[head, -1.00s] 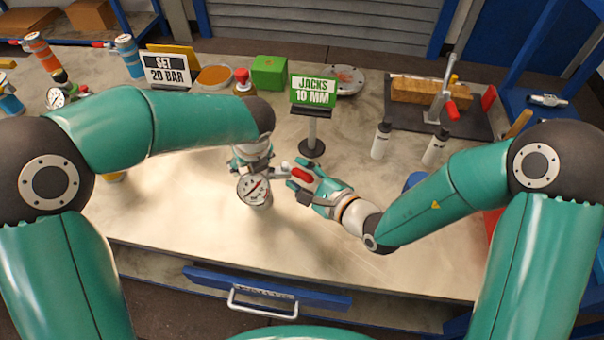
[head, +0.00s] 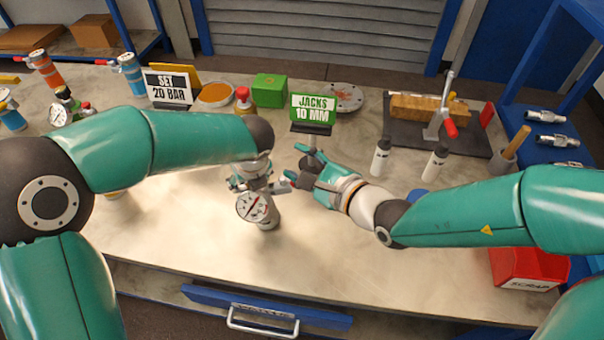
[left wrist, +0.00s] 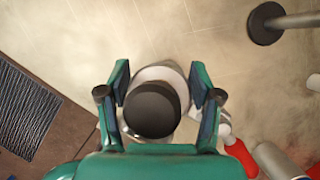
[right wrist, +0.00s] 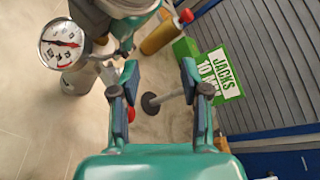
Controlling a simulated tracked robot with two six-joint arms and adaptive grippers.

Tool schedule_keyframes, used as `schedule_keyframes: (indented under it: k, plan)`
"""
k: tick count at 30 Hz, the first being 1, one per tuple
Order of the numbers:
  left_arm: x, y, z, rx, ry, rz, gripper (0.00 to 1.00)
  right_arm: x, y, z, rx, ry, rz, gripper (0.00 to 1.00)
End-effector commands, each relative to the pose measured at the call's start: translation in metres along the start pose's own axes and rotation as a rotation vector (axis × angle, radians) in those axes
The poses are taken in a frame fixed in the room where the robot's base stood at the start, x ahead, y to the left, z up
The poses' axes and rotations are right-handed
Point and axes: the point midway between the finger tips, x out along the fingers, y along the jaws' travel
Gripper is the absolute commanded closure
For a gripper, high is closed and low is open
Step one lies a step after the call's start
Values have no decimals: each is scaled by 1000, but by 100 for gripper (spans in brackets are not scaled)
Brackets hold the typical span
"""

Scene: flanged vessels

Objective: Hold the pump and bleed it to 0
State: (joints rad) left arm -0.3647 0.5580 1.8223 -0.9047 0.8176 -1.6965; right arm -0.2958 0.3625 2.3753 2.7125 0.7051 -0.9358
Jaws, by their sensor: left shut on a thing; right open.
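The silver pump (head: 267,214) stands upright on the bench, its round white gauge (head: 252,206) facing the front. My left gripper (head: 250,178) is shut around its upper part; in the left wrist view the fingers flank its dark round cap (left wrist: 152,110). In the right wrist view the gauge (right wrist: 62,45) shows a needle and a red band, but the figures are too small to read. My right gripper (head: 300,166) is open and empty, just right of the pump. The pump's red-gripped lever (left wrist: 238,152) sticks out toward it; in the right wrist view a finger partly hides the red grip (right wrist: 131,114).
The green JACKS 10 MM sign (head: 313,107) stands on a post close behind my right gripper. Two white bottles (head: 380,157) stand to the right. The SET 20 BAR sign (head: 168,87) is at back left.

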Motion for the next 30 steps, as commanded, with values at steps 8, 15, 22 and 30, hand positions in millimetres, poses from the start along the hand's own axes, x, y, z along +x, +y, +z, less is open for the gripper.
schedule_keyframes:
  k: [8,15,22,30]
  plan:
    - [2,1,-3,1,7,5,92,-1,-1,1,0,1,1,54]
    - [3,1,-3,1,8,6,92,6,-14,8,-37,-40,-25,91]
    - [3,2,-4,1,9,7,92,30,-76,48,-250,-262,-147,100]
    - [4,2,-4,1,10,7,92,34,-134,102,-691,-653,-254,100]
